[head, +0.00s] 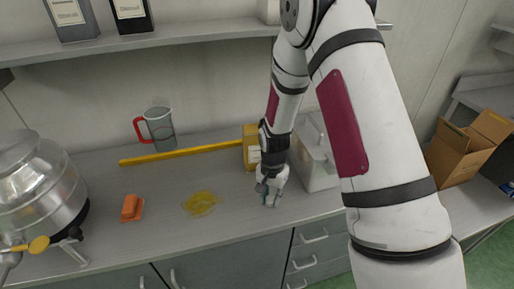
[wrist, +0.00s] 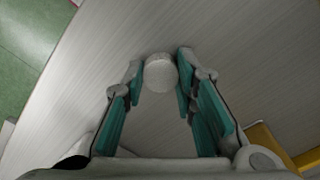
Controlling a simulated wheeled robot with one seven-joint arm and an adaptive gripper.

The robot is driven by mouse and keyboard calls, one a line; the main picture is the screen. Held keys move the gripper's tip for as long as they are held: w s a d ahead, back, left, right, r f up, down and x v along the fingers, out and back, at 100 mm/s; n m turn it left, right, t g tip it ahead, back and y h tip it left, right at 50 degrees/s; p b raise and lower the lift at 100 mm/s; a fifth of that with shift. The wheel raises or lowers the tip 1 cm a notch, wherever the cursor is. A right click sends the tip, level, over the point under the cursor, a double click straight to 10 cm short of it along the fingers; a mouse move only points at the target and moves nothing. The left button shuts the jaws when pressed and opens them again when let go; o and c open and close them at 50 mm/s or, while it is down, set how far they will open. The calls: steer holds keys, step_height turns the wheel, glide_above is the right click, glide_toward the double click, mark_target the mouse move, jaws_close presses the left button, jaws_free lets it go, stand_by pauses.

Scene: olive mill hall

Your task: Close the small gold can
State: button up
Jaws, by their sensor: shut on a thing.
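The small gold can (head: 250,144) stands on the counter, just behind and left of my gripper, partly covered by my wrist. A gold-yellow piece, likely the same can, shows at the lower right edge of the wrist view (wrist: 266,146). My gripper (head: 270,197) points down low over the counter. In the wrist view my gripper (wrist: 161,72) is shut on a pale round cap (wrist: 160,76), held between the fingertips. The cap is hidden in the head view. I cannot tell whether it touches the counter. The can's top opening is not clearly visible.
A whitish lidded bin (head: 318,172) stands close right of my gripper. A yellow bar (head: 180,154), a jug with red handle (head: 160,128), an orange block (head: 132,208) and a yellow puddle (head: 200,203) are left. A metal vessel (head: 38,185) is far left. A shelf (head: 180,42) runs above.

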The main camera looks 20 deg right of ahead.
steer(key=shift+r+p, duration=0.95)
steer(key=shift+r, duration=2.05)
steer(key=shift+r+p, duration=0.8)
steer(key=shift+r, duration=2.2)
